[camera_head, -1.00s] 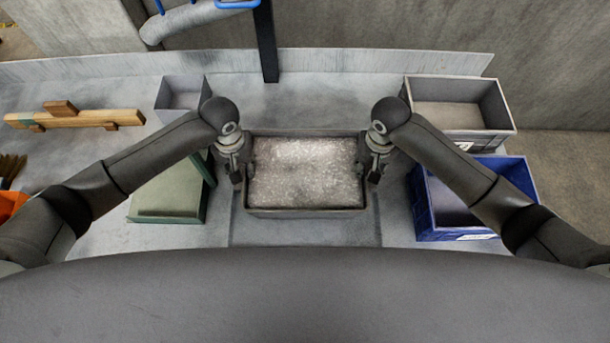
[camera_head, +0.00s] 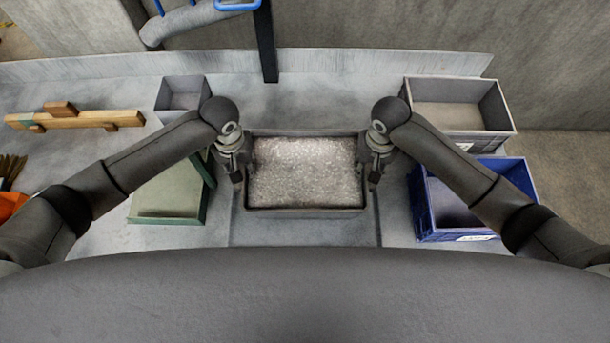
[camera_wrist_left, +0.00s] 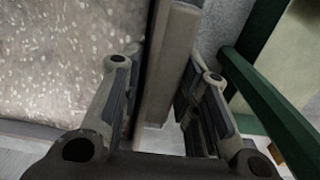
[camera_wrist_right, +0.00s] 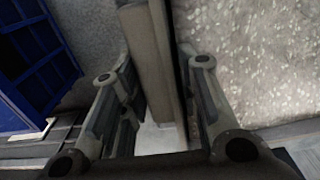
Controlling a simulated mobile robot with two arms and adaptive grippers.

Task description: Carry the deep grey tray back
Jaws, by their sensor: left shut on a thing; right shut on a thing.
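The deep grey tray (camera_head: 305,212) is in the middle of the head view, filled with pale, speckled grain (camera_head: 305,172). My left gripper (camera_head: 237,172) is shut on the tray's left wall; in the left wrist view the wall (camera_wrist_left: 168,70) stands between the fingers. My right gripper (camera_head: 374,172) is shut on the right wall, which also shows between the fingers in the right wrist view (camera_wrist_right: 150,60). The tray looks level. I cannot tell from the head view whether its base touches the counter.
A green tray (camera_head: 165,219) lies close on the left, a blue crate (camera_head: 425,205) close on the right. A grey crate (camera_head: 460,139), a small grey box (camera_head: 182,112) and a wooden piece (camera_head: 85,119) stand farther back. The counter (camera_head: 330,95) behind the tray is clear.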

